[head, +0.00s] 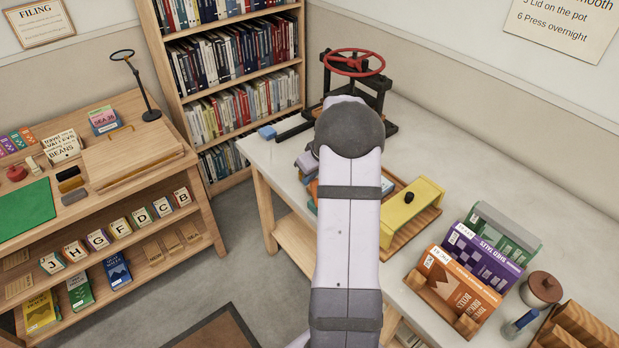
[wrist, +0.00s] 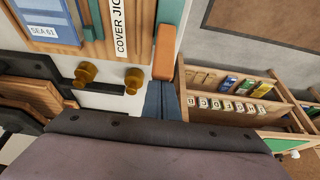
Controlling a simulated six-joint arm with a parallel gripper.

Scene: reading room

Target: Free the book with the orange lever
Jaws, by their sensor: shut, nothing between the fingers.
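In the wrist view, the orange lever (wrist: 164,50) runs along the right edge of a wooden jig (wrist: 143,42) labelled "COVER JIG". A blue book (wrist: 42,24) with a "SEA 61" label lies in the jig at the upper left, partly cut off by the frame. Green bars and two brass knobs (wrist: 86,73) show beside it. My gripper (wrist: 162,97) is shut and empty, its blue-grey fingers close below the lever's near end. I cannot tell whether they touch it. In the head view my arm hides the gripper and most of the jig.
A red-wheeled press (head: 354,63) stands at the back of the white table (head: 450,140). A yellow box (head: 411,206) sits right of my arm. Orange (head: 459,290) and purple (head: 484,256) books stand at the front right, near a brown pot (head: 541,289).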

